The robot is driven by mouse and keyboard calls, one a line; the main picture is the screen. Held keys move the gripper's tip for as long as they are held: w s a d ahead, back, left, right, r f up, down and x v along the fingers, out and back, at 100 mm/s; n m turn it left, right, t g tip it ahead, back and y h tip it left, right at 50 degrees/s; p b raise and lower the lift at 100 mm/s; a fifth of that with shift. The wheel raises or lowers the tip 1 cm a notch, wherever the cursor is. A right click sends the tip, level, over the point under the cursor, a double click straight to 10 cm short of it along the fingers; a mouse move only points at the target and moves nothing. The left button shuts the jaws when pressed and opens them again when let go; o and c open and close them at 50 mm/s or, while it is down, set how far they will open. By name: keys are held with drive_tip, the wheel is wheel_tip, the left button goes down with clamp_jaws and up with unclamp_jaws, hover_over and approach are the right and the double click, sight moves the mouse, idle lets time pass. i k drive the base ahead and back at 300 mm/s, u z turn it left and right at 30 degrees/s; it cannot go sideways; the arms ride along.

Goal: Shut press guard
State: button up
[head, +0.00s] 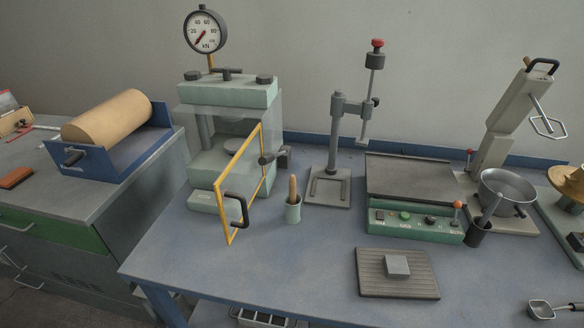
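The press (229,95) is a pale green machine with a round dial gauge (205,32) on top, standing at the back left of the blue bench. Its guard (239,155) is a clear panel in a yellow frame. The guard stands open, swung out from the press front towards the camera. A black handle (238,209) sits near its near edge. Behind the guard, part of the press chamber and a round platen (236,146) show. My gripper is not in view.
A green cup (293,209) with a wooden-handled tool stands just right of the guard. A stand (331,187), a green control box (416,222) and a ribbed plate (376,287) with a grey block lie further right. The bench (215,272) is clear in front of the guard.

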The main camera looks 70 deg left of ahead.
sight(245, 207)
drive_tip(key=i, duration=0.7)
drive_tip(key=u, duration=2.95)
